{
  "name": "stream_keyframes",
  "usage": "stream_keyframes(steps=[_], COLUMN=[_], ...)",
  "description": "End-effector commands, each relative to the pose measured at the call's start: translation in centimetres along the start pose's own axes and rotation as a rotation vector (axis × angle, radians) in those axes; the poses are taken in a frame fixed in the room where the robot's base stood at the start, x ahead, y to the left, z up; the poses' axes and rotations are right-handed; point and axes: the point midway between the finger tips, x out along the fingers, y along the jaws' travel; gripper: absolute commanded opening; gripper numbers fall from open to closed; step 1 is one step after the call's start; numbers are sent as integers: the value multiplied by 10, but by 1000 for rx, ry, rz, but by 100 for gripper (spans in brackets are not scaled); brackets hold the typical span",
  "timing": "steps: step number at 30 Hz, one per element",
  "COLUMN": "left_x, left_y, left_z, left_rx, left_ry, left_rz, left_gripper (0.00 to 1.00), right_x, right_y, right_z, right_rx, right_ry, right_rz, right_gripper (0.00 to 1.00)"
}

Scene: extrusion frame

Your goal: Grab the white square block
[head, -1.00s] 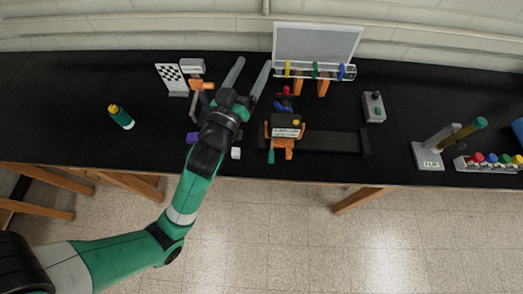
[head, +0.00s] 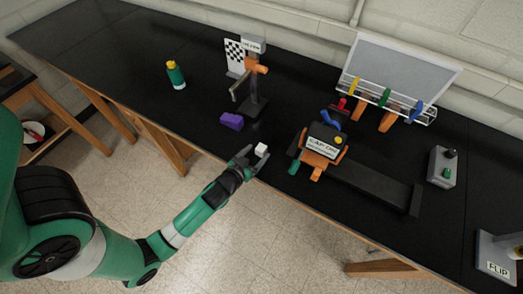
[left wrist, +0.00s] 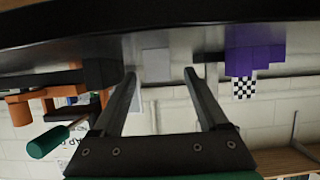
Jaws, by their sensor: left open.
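The white square block (head: 261,150) sits on the black tabletop near its front edge. My left gripper (head: 254,155) reaches in from the front, low by the table, with its fingertips at the block. In the left wrist view the block (left wrist: 155,64) shows pale grey between the two open fingertips (left wrist: 160,76), with a gap on each side. I cannot tell how far the fingers reach along its sides. My right gripper is not in view.
An orange and black device (head: 322,146) with a green handle (head: 293,167) stands to the right.

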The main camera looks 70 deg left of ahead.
Motion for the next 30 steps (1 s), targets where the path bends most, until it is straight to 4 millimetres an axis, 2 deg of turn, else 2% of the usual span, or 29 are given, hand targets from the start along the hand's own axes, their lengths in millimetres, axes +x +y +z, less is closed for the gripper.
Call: stream_keyframes(steps=[3, 8, 17, 24, 25, 30], left_x=[12, 17, 62, 66, 65, 65], left_y=[0, 0, 2, 2, 2, 2], left_z=[0, -1, -6, -7, -7, -7], left_rx=[-1, 0, 0, 0, 0, 0], left_ry=[0, 1, 1, 0, 0, 0], left_rz=[0, 1, 1, 1, 1, 1], left_gripper=[76, 76, 76, 76, 74, 44], right_x=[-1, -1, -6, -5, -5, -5], right_y=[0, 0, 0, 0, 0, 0], right_z=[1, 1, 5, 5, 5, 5], right_rx=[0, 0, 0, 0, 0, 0], right_ry=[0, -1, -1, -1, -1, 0], right_rz=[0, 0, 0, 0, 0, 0], right_gripper=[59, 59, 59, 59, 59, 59])
